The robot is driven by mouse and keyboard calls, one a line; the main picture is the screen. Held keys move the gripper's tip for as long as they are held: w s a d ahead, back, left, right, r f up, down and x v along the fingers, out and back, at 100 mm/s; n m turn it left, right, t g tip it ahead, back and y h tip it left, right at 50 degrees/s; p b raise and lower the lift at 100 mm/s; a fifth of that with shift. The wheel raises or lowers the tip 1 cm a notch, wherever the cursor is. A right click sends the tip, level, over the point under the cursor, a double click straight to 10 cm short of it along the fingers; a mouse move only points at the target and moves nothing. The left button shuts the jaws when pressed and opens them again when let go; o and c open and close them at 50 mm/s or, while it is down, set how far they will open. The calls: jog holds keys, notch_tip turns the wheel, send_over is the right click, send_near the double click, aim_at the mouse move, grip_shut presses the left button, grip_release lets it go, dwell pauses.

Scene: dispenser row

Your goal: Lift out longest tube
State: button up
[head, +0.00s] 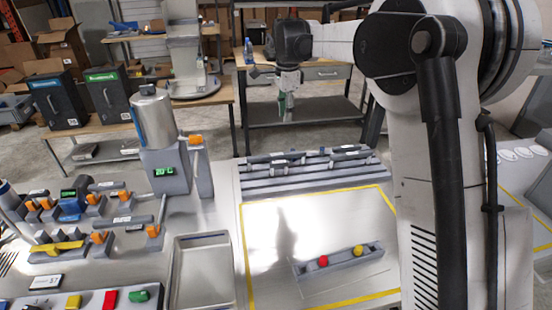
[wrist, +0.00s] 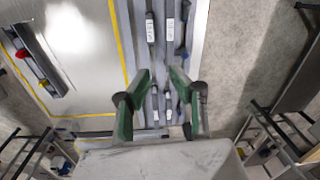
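A grooved grey rack (head: 310,178) holds several dark tubes at the back of the metal table; it also shows in the wrist view (wrist: 161,50). In the head view, one tube (head: 268,158) lies at the left and another (head: 352,157) at the right. In the wrist view, dark tubes (wrist: 150,28) and (wrist: 184,30) lie near the top, and shorter-looking pieces with white labels (wrist: 168,95) show between the fingers. Which tube is longest is unclear. My gripper (wrist: 159,75) has green fingers spread apart, empty, above the rack; it also shows in the head view (head: 287,105).
A grey holder (head: 340,263) with a red ball (head: 323,261) and a yellow ball (head: 358,251) stands inside the yellow-taped area. An empty tray (head: 203,272) and a dispenser with a metal canister (head: 153,115) stand left. The taped surface is otherwise mostly clear.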

jog(key=m, duration=0.1)
send_over(277, 154)
notch_tip(277, 154, down, 4)
jog(key=shift+g, duration=0.3)
jog(key=f, duration=0.8)
jog(key=shift+d+f, duration=0.25)
jog(key=shift+d, duration=0.05)
jog(key=shift+s+a+f+p, duration=0.1)
jog(key=shift+f+p, duration=0.1)
jog(key=shift+f, duration=0.7)
jog(key=shift+w+a+f+p, duration=0.15)
jog(key=shift+f+p, duration=0.1)
jog(key=shift+f, duration=0.6)
jog(key=shift+s+a+f+p, duration=0.1)
jog(key=shift+s+f+p, duration=0.1)
jog(key=shift+f, duration=0.7)
jog(key=shift+c, duration=0.2)
grip_shut()
